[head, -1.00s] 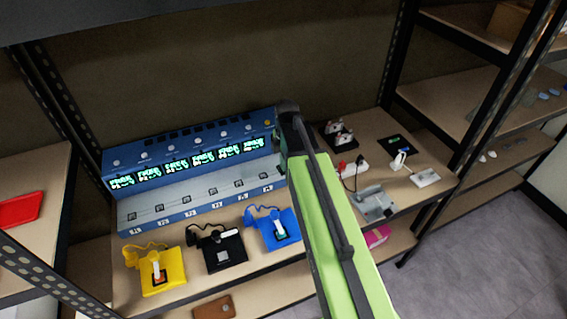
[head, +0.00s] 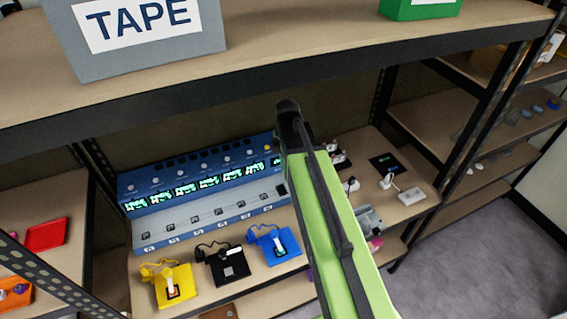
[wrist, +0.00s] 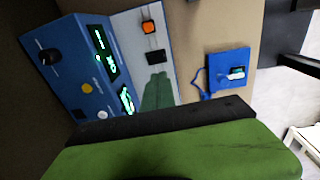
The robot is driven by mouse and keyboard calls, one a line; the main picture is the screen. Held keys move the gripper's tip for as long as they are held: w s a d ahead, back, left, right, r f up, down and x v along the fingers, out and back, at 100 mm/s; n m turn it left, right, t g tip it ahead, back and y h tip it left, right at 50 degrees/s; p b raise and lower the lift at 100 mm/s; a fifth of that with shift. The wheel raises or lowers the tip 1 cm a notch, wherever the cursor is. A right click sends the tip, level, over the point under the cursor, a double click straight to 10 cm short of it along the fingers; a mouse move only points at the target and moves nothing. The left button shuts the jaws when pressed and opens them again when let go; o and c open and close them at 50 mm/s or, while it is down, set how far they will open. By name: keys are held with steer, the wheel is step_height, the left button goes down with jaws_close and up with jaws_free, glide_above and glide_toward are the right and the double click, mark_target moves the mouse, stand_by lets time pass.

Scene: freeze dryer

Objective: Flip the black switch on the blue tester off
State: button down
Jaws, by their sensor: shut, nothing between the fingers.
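A long blue instrument (head: 200,172) with several lit green displays stands at the back of the shelf. Small dark switches line its pale front ledge. In the wrist view its ledge (wrist: 130,30) shows a black switch (wrist: 155,57) and an orange one (wrist: 148,27). A small blue unit (head: 290,240) with a blue cord and a pale upright piece lies before it; it also shows in the wrist view (wrist: 222,62). My gripper (wrist: 157,78) is shut and empty, its green fingertips over the ledge just below the black switch; contact cannot be told. My arm hides the gripper in the head view.
Yellow (head: 185,290) and black (head: 225,268) corded units lie left of the small blue one. A grey TAPE box (head: 140,60) sits on the upper shelf (head: 330,60), whose dark edge runs above the instrument. Small devices stand right of my arm.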

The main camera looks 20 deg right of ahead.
mark_target(280, 187)
steer(key=shift+w+a, duration=0.1)
steer(key=shift+w, duration=0.65)
steer(key=f+b, duration=0.4)
steer(key=w+f+b, duration=0.1)
steer(key=f+b, duration=0.9)
steer(key=shift+w, duration=0.35)
steer(key=shift+r, duration=0.1)
